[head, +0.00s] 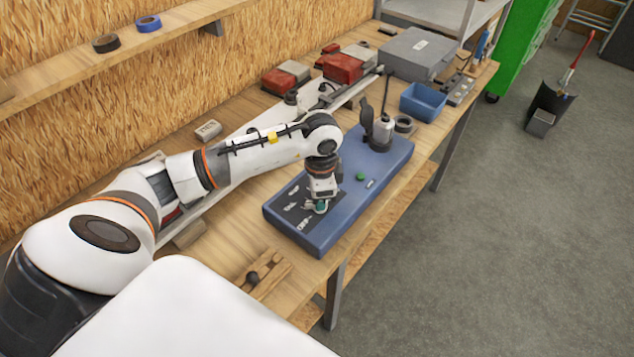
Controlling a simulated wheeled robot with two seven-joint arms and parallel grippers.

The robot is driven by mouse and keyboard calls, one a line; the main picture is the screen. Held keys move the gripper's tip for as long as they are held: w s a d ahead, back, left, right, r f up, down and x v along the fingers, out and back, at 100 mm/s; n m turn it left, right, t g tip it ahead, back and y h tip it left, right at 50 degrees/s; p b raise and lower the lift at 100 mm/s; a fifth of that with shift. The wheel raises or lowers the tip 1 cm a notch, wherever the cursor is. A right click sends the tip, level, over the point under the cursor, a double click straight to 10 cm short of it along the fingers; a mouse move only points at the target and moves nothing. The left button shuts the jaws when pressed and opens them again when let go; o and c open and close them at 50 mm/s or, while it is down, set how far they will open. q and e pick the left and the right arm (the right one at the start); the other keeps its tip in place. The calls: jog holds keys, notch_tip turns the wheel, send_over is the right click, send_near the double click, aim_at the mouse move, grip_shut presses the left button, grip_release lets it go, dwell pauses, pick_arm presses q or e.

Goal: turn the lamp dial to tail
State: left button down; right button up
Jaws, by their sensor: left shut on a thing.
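The lamp test box (345,212) is a long blue slab on the wooden workbench. A dark label plate near its left end carries white words; one looks like TAIL (290,206) and one like OFF (304,224), though they are small. My left gripper (320,204) points down over this plate and is shut on the lamp dial (322,208). Only a small teal part of the dial shows below the fingers. Its pointer is hidden, so I cannot tell its setting. My right gripper is not in view.
A green button (360,177) sits on the box right of my gripper. A dark upright fitting (382,130) stands at its far end, near a blue bin (423,102). A wooden block with a dark knob (262,277) lies on the bench in front.

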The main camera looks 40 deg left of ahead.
pick_arm(q)
jog(key=shift+m, duration=0.7)
jog(key=shift+r+n, duration=0.1)
jog(key=shift+n, duration=0.6)
jog(key=c, duration=1.4)
grip_release()
